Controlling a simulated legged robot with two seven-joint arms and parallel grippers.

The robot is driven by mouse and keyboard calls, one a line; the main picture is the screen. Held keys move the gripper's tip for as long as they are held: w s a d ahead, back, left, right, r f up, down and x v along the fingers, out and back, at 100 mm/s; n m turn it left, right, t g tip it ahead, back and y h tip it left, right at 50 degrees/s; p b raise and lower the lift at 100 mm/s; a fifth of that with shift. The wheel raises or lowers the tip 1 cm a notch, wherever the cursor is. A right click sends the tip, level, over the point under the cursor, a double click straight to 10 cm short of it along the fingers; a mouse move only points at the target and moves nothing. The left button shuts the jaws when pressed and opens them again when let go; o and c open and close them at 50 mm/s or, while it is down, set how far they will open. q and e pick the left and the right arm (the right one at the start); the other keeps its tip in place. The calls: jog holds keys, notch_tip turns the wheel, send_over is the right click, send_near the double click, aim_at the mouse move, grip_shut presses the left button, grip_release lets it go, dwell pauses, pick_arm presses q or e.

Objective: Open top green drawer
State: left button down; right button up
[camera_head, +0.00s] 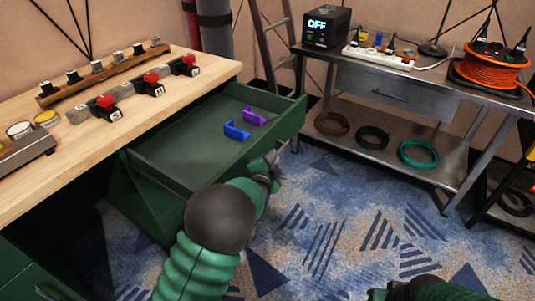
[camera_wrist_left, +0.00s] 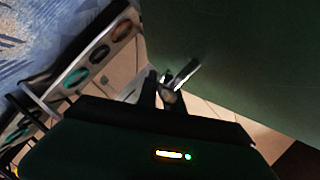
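The top green drawer (camera_head: 180,151) stands pulled well out from under the wooden workbench top. Inside it lie a blue bracket-like piece (camera_head: 236,131) and a purple one (camera_head: 254,117). My left gripper (camera_head: 274,160) is at the outside of the drawer front, at its metal handle (camera_head: 283,147). In the left wrist view, the fingers (camera_wrist_left: 162,93) are close together at the silver handle (camera_wrist_left: 184,75) and appear shut on it; the dark green drawer front (camera_wrist_left: 235,60) fills the upper right. My right arm shows only partly at the bottom right; its fingertips cannot be made out.
The wooden benchtop (camera_head: 180,92) carries red-handled valves (camera_head: 150,85) and a wooden strip of fittings. A metal table (camera_head: 390,90) at the right holds a black box reading OFF (camera_head: 318,25), a power strip and an orange cable reel (camera_head: 490,70). The blue patterned carpet (camera_head: 330,220) between is clear.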

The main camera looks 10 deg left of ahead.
pick_arm(q)
jog(key=d, duration=0.1)
jog(key=s+d, duration=0.1)
jog(key=d, duration=0.1)
jog(key=shift+s+d+f, duration=0.1)
jog(key=shift+s+f, duration=0.1)
jog(key=shift+f, duration=0.05)
jog(key=c, duration=1.7)
grip_release()
jog(key=shift+o, duration=1)
jog(key=shift+w, duration=0.1)
jog(key=shift+r, duration=0.15)
